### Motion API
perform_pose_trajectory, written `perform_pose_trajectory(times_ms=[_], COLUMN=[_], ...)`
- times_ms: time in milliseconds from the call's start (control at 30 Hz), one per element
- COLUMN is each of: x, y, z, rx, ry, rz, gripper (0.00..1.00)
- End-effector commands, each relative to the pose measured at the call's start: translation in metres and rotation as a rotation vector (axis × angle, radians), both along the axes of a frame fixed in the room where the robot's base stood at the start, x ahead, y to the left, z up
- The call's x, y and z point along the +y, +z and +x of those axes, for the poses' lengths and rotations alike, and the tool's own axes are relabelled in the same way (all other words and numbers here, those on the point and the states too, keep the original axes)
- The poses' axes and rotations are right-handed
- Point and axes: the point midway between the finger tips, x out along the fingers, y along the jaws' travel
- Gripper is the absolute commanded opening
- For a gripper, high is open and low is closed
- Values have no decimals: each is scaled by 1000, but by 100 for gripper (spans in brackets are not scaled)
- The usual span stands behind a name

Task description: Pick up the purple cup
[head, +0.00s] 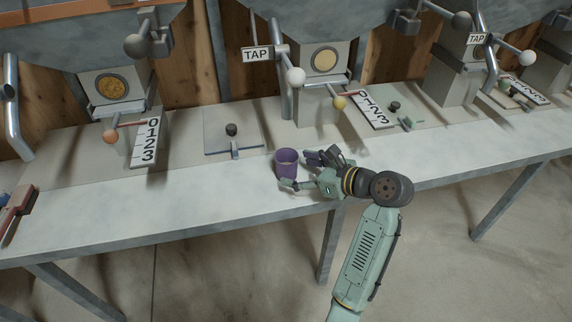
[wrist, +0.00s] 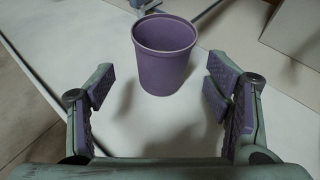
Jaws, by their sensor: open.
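The purple cup (head: 286,164) stands upright on the pale bench top, near the middle of the head view. It also shows in the wrist view (wrist: 165,62), empty, with its open rim up. My gripper (head: 306,170) is low over the bench on the cup's right side. In the wrist view my gripper (wrist: 158,92) has its two padded fingers spread wide. The cup is ahead of the fingertips, roughly centred between them, and no finger is seen touching it.
The bench (head: 110,205) runs across the head view, with clear space left of the cup. Behind stand feed machines with levers, a TAP sign (head: 256,55) and number plates (head: 146,141). A small black knob (head: 231,130) sits on a plate behind the cup. A red-handled brush (head: 18,205) lies far left.

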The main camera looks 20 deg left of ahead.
Motion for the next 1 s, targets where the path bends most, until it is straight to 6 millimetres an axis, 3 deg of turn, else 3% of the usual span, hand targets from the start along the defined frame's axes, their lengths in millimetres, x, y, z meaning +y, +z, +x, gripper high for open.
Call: perform_pose_trajectory(times_ms=[400, 700, 1000], x=[41, 44, 44], y=[-24, -26, -26], z=[17, 18, 18], rx=[2, 0, -1], ry=[1, -1, -1], rz=[-1, -1, -1], gripper=[72, 72, 52])
